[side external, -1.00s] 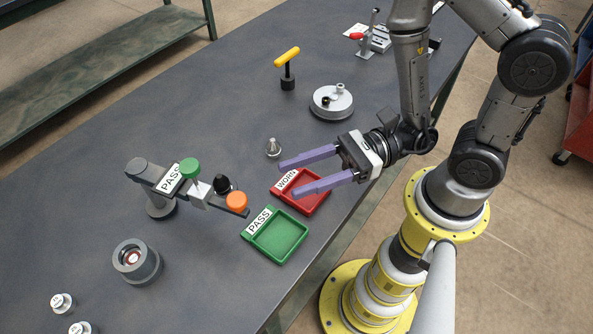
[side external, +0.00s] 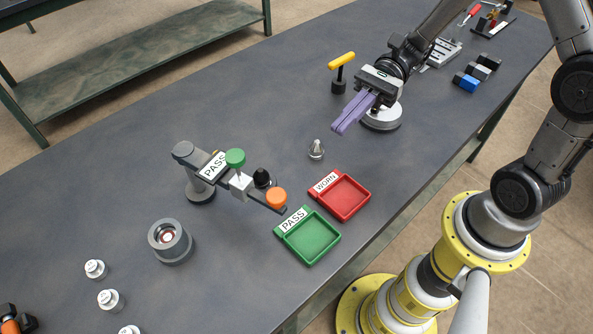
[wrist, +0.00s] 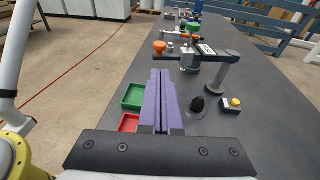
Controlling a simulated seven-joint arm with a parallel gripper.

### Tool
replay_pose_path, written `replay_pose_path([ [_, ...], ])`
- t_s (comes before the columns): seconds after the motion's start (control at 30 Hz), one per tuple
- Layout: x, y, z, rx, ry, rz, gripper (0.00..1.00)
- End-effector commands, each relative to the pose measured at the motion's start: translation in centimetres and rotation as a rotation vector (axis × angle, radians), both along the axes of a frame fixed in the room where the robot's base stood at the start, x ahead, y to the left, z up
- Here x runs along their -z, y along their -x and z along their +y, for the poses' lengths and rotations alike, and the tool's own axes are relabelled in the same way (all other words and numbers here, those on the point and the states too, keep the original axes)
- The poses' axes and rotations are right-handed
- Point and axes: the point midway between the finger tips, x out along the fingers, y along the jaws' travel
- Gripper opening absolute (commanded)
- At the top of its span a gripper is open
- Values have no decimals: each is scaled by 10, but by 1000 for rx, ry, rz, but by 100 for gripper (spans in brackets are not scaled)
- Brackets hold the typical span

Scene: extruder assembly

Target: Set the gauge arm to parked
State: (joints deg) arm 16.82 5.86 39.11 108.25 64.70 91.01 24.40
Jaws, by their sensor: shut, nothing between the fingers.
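The gauge stands left of centre in the side view: a grey round post carries a gauge arm (side external: 214,166) labelled PASS. A green knob (side external: 235,158) sits on top, and an orange knob (side external: 276,198) is at the end towards the trays. A black knob (side external: 262,177) is beside the arm. My gripper (side external: 344,124) is shut and empty, high to the right of the gauge and clear of it. In the wrist view the shut purple fingers (wrist: 160,76) point towards the gauge, whose orange knob (wrist: 160,47) and post (wrist: 224,74) show beyond them.
A green PASS tray (side external: 312,237) and a red tray (side external: 346,199) lie by the near edge. A metal cone (side external: 316,149), a yellow T-handle (side external: 341,62) and a round metal base (side external: 382,117) are around my gripper. A grey ring (side external: 170,240) stands at left. The table's back left is clear.

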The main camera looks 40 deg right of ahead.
Motion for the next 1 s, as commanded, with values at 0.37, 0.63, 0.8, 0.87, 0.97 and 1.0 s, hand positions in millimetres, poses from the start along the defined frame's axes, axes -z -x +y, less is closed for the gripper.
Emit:
replay_pose_path([
  [0.37,12,10,68,-8,-2,3,0],
  [0.63,20,15,111,-6,-2,1,0],
  [0.8,22,16,125,-3,-2,1,0],
  [0.87,23,16,127,-3,-1,1,0],
  [0.97,23,16,129,-2,-1,1,0],
  [1.0,23,16,129,-1,-1,1,0],
])
